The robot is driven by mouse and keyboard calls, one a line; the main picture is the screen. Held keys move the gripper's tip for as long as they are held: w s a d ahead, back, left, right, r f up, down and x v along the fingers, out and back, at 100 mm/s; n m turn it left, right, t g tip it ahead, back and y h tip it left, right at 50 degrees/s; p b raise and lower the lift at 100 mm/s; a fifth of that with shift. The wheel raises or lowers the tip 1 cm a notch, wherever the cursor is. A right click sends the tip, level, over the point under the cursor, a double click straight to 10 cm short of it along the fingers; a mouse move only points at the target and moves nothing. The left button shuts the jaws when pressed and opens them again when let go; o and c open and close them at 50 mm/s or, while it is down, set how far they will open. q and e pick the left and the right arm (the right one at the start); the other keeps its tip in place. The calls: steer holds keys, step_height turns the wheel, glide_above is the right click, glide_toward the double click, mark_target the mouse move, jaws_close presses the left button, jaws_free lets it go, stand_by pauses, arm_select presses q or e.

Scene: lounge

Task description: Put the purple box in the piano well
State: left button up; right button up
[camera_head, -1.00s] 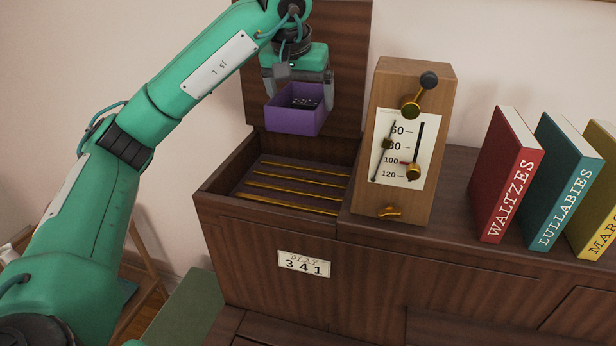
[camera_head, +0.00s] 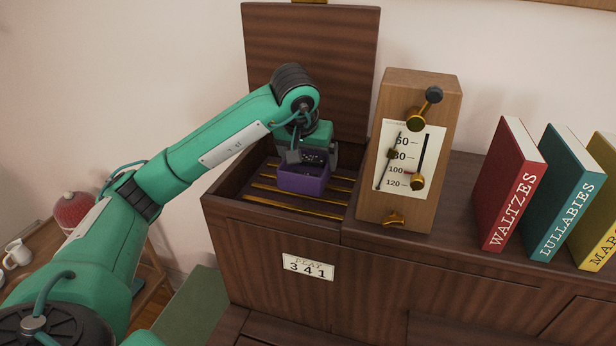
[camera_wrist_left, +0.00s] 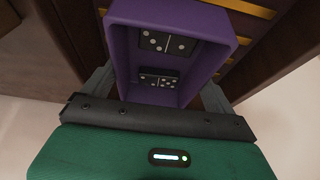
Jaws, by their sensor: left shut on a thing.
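The purple box (camera_head: 302,183) is an open box with dominoes inside; the dominoes show clearly in the left wrist view (camera_wrist_left: 158,76). My left gripper (camera_head: 308,158) is shut on the box, with its fingers at the box's two sides. The box is inside the piano well (camera_head: 225,188), a dark wooden recess with brass bars across its floor. It is low over the bars; I cannot tell whether it touches them. The well's wooden lid (camera_head: 310,60) stands open behind. My right gripper is not in view.
A wooden metronome (camera_head: 440,135) stands just right of the well. A red book (camera_head: 508,190), a teal book (camera_head: 567,195) and a yellow book stand further right. A label reading 341 (camera_head: 308,266) is on the piano front.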

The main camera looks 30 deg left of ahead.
mark_target(308, 169)
arm_select(q)
steer(key=shift+f+p, duration=0.3)
steer(key=shift+f, duration=1.3)
step_height(308, 169, down, 3)
steer(key=shift+r+p, duration=0.2)
steer(key=shift+p, duration=0.25)
steer(key=shift+f, duration=0.4)
steer(key=shift+f, duration=0.2)
steer(key=o, duration=0.8)
steer(key=shift+r, duration=0.1)
steer(key=shift+r, duration=0.1)
